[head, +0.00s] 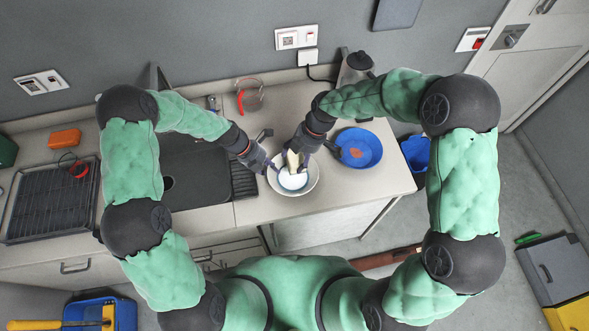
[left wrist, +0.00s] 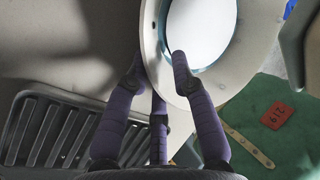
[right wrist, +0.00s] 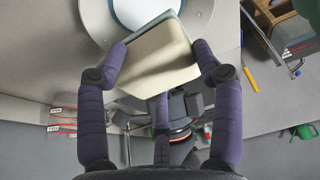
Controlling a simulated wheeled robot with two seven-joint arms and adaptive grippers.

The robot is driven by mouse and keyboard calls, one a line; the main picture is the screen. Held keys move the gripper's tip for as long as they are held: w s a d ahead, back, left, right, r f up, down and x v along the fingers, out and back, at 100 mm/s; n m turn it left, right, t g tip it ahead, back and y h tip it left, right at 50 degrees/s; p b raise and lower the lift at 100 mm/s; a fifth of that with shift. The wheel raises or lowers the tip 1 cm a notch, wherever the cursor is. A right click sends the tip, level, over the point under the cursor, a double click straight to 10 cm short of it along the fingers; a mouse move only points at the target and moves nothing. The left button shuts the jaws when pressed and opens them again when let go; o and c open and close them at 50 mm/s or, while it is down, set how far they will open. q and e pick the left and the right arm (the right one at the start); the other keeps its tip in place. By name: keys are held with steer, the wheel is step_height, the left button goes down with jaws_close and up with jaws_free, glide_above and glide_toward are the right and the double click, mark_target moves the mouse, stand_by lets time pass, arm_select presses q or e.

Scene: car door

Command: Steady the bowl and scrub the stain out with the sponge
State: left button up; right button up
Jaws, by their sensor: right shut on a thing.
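The pale bowl (head: 314,184) stands on the counter in front of my body, with a white disc-like inside and a bluish ring. It also shows in the left wrist view (left wrist: 258,45). My left gripper (head: 268,168) is at its left rim, fingers spread, one finger reaching over the rim and another outside; firm contact cannot be told. My right gripper (right wrist: 158,62) is shut on the cream sponge (right wrist: 155,58), a block held across its fingers over the bowl. The sponge also shows in the head view (head: 292,160). I cannot make out a stain.
A blue dish (head: 372,150) with a reddish item sits right of the bowl. A dark sink (head: 195,180) and a black rack (head: 55,200) lie to the left. A red-handled clear jug (head: 250,95) and a kettle (head: 355,68) stand behind. An orange block (head: 64,139) is far left.

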stand_by(0.3)
arm_select(q)
steer(key=v, duration=1.2)
steer(key=shift+s, duration=0.1)
